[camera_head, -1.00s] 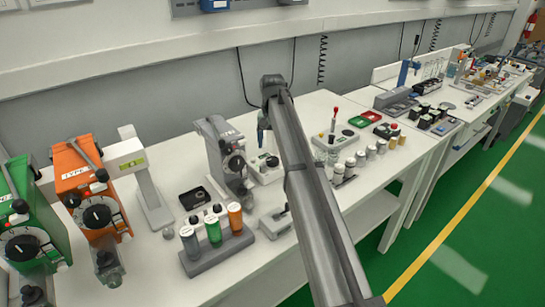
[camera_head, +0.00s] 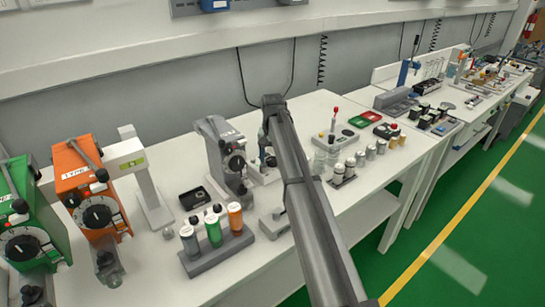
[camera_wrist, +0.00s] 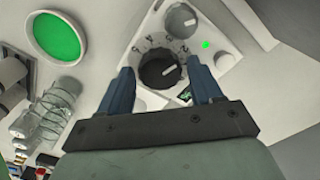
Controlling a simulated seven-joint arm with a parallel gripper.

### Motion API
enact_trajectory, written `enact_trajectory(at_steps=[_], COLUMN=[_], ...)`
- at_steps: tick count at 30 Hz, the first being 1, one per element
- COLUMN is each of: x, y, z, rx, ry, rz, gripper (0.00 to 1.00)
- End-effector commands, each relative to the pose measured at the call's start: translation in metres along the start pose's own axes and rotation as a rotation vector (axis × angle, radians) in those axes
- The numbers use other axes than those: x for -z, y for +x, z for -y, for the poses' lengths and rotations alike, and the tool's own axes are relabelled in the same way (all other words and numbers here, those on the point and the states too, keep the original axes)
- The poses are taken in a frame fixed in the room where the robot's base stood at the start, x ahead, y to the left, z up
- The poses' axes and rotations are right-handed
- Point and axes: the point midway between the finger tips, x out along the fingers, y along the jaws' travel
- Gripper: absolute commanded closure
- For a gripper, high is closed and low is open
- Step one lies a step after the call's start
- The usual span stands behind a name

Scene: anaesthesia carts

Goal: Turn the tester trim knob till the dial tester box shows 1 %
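In the wrist view a white tester box (camera_wrist: 143,45) carries a black knob (camera_wrist: 160,70) with a white pointer line and a numbered scale. A plain grey knob (camera_wrist: 181,19) sits above it, beside a lit green lamp (camera_wrist: 206,44). I cannot tell for certain which knob is the trim knob. My gripper (camera_wrist: 161,66) is open, its two blue fingers on either side of the black knob with visible gaps. A small dark display with green marks (camera_wrist: 189,96) is partly covered by the right finger; its reading is illegible. In the head view the box (camera_head: 266,176) is mostly behind my arm.
Left of the box stand a grey vaporizer (camera_head: 222,155) and a rack (camera_head: 219,253) of coloured bottles. Orange (camera_head: 78,175) and green (camera_head: 22,210) vaporizers stand farther left. Several jars (camera_head: 360,158) stand to the right. A green disc (camera_wrist: 57,35) lies left in the wrist view.

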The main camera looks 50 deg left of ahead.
Motion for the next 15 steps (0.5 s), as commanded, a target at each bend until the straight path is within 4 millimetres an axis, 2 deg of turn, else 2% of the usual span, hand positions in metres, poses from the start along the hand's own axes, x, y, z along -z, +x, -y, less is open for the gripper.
enact_trajectory(at_steps=[2,13,15], x=[0.0001,0.0,0.0], y=[-0.0001,-0.0002,-0.0002], z=[0.0,0.0,0.0], rx=[0.0,0.0,0.0], ry=[0.0,0.0,0.0], rz=[0.0,0.0,0.0], gripper=[0.43,0.79,0.8])
